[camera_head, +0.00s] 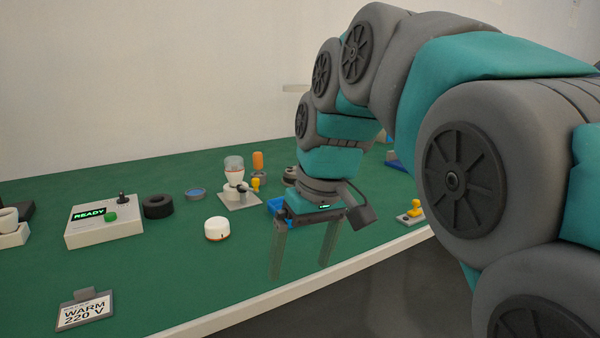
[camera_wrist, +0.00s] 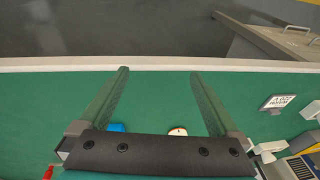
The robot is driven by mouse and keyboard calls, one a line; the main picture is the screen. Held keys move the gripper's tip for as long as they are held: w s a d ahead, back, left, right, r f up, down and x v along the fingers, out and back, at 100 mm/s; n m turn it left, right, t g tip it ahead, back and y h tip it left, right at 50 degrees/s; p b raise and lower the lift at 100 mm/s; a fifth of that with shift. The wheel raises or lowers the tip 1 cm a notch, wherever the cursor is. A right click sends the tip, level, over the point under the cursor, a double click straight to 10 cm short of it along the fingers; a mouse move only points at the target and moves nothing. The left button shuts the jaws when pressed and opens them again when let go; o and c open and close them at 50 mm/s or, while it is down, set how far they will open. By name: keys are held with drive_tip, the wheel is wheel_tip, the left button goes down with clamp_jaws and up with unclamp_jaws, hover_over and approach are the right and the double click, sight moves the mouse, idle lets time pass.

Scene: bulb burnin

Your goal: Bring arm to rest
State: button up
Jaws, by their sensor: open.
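My gripper (camera_head: 303,248) hangs from my grey and teal arm over the front part of the green table (camera_head: 150,280). Its two translucent fingers point down and stand wide apart, with nothing between them. In the wrist view, my gripper (camera_wrist: 158,88) shows the same open fingers above bare green surface near the pale front edge (camera_wrist: 50,65). A blue bin (camera_head: 275,206) sits just behind the gripper, partly hidden by it. A white round knob-like piece (camera_head: 217,229) stands to the left of the fingers.
A control box (camera_head: 103,222) with a lit READY panel, a black ring (camera_head: 158,206) and a WARM 220 V sign (camera_head: 85,311) stand at left. A bulb on a fixture (camera_head: 235,172) is behind. A yellow-knobbed piece (camera_head: 411,212) is at the right edge.

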drive_tip(key=s+d+f+m+g+h, duration=0.1)
drive_tip(key=s+d+f+m, duration=0.2)
drive_tip(key=s+d+f, duration=0.4)
drive_tip(key=s+d+f+m+g+h, duration=0.1)
drive_tip(key=s+d+f, duration=0.6)
drive_tip(key=s+f, duration=0.7)
drive_tip(key=shift+s+d+f+m+g, duration=0.35)
drive_tip(key=shift+s+m+g, duration=0.25)
drive_tip(key=shift+m, duration=0.3)
